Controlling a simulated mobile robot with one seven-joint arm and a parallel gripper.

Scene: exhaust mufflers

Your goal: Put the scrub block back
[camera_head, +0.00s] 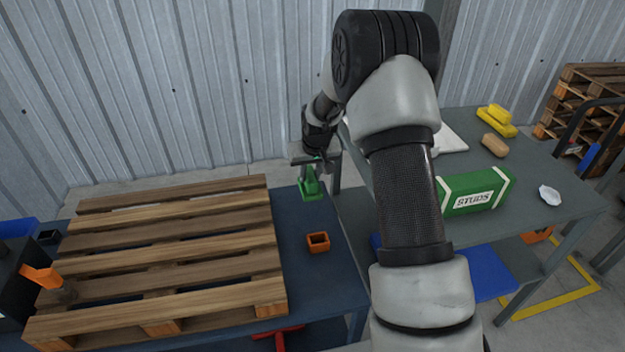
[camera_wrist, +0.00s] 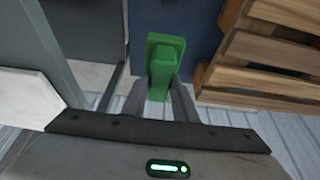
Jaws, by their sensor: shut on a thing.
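A green block (camera_head: 310,187) with a wider base and a narrower upper part, which I take to be the scrub block, is at the back right corner of the dark blue table (camera_head: 335,275). My gripper (camera_head: 313,168) is above it, shut on its narrow part. In the wrist view the green block (camera_wrist: 165,50) sits between the two fingers of my gripper (camera_wrist: 160,84). I cannot tell whether its base touches the table.
A wooden pallet (camera_head: 180,255) covers the table's left. A small open orange box (camera_head: 318,242) stands in front of the green block. On the right bench (camera_head: 540,195) are a green STUDS box (camera_head: 475,190), a tan block (camera_head: 495,145) and a yellow object (camera_head: 497,118). A corrugated wall stands behind.

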